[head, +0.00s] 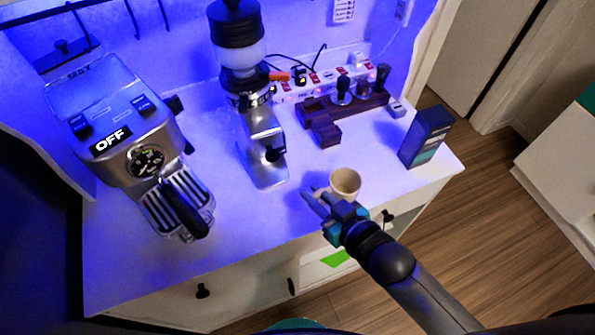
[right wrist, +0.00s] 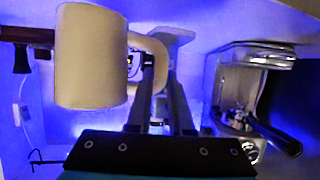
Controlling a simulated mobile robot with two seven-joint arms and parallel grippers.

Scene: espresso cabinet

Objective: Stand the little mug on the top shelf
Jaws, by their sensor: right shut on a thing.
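The little mug (head: 345,183) is cream coloured and stands out near the front edge of the white counter in the head view, its opening facing up. My right gripper (head: 318,195) is beside it on the left, shut on the mug's handle. In the right wrist view the mug (right wrist: 90,60) fills the upper left, and its handle reaches between the two dark fingers (right wrist: 160,75). I cannot tell whether the mug touches the counter. The top shelf is not visible in these views. My left gripper is not in view.
An espresso machine (head: 135,125) stands at the left and a grinder (head: 255,135) at the middle. A wooden tamper stand (head: 325,125), a power strip (head: 315,90) and a dark box (head: 426,136) are behind and right. Hooks hang at the top left. The front middle of the counter is clear.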

